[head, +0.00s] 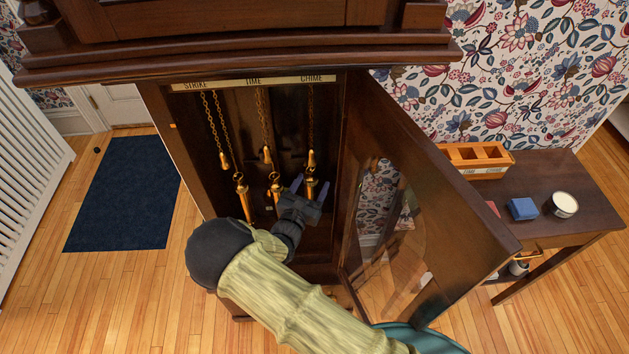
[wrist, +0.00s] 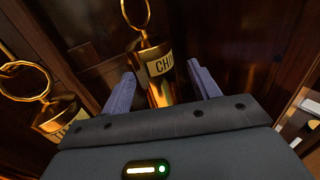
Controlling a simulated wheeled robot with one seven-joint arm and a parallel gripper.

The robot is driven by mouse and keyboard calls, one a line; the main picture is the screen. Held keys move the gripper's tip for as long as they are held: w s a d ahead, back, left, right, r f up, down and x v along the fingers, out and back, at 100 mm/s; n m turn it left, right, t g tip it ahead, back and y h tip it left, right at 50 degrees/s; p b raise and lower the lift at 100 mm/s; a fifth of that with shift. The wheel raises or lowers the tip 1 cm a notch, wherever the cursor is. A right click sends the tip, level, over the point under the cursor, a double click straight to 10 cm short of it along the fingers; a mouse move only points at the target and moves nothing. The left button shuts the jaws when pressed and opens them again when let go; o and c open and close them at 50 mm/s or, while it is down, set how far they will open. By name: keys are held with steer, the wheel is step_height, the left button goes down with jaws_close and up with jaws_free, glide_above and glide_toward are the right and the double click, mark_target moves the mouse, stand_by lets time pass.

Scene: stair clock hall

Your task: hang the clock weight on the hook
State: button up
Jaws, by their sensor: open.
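The brass CHIME weight (wrist: 160,66) stands between the two purple-grey fingers of my open gripper (wrist: 163,86) in the wrist view. I cannot tell whether either finger touches it. In the head view its top ring (head: 311,172) shows above my gripper, and my gripper hides its lower body. The brass chain end under the CHIME label (head: 311,157) is just above that ring. I cannot tell whether they are linked. The ring on the weight is cut off at the top of the wrist view.
The TIME weight (head: 275,181) and STRIKE weight (head: 242,198) are to the left inside the case. The glazed door (head: 440,190) stands open on the right. A side table (head: 560,190) carries a wooden box (head: 478,157), a blue block (head: 523,208) and a white tin (head: 563,205).

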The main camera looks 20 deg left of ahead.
steer(key=s+b, duration=0.1)
steer(key=s, duration=1.4)
steer(key=shift+s+d+r, duration=0.2)
steer(key=shift+s+d, duration=0.05)
steer(key=shift+d, duration=0.05)
steer(key=shift+w, duration=0.15)
